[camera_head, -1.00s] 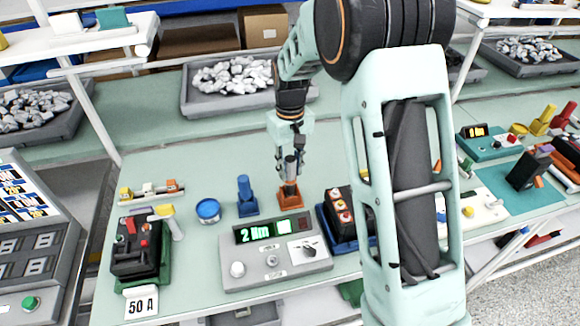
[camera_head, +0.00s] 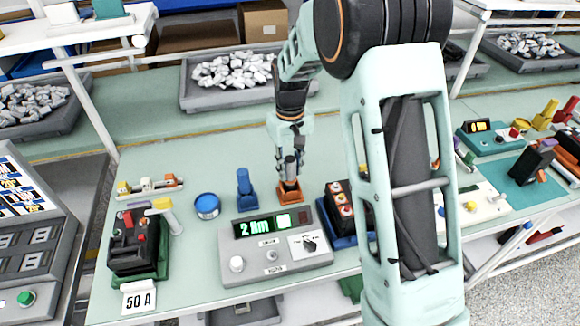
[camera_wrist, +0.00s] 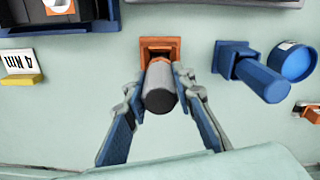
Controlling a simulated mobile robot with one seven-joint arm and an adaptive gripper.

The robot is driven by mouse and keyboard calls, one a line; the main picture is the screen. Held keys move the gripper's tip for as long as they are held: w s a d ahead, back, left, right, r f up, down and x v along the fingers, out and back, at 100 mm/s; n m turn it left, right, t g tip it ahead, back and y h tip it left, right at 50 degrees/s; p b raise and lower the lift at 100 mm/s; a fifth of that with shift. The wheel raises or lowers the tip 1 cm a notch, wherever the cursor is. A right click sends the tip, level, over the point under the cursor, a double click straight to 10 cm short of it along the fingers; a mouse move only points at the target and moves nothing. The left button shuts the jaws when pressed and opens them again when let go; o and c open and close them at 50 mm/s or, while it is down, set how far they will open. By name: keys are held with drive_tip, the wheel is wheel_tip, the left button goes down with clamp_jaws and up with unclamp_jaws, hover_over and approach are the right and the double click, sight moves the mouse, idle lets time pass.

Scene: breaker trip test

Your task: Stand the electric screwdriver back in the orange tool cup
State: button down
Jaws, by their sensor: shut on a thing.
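My gripper (camera_head: 289,160) points down over the orange tool cup (camera_head: 290,193) and is shut on the electric screwdriver, a dark grey cylinder (camera_head: 291,168). The screwdriver is roughly upright, with its lower end at the cup. In the wrist view my gripper's fingers (camera_wrist: 160,95) sit on both sides of the grey screwdriver (camera_wrist: 160,92). The orange cup (camera_wrist: 160,44) shows just beyond it, partly hidden by the screwdriver. I cannot tell how deep the lower end is in the cup.
A blue holder (camera_head: 246,190) and a blue round tin (camera_head: 207,206) stand left of the cup. A grey display unit (camera_head: 275,255) is in front. Free bench lies behind the cup.

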drive_tip(key=shift+f, duration=0.25)
drive_tip(key=c, duration=1.5)
unclamp_jaws()
drive_tip(key=shift+c, duration=0.2)
wheel_tip(320, 180, up, 12)
drive_tip(key=shift+r, duration=0.1)
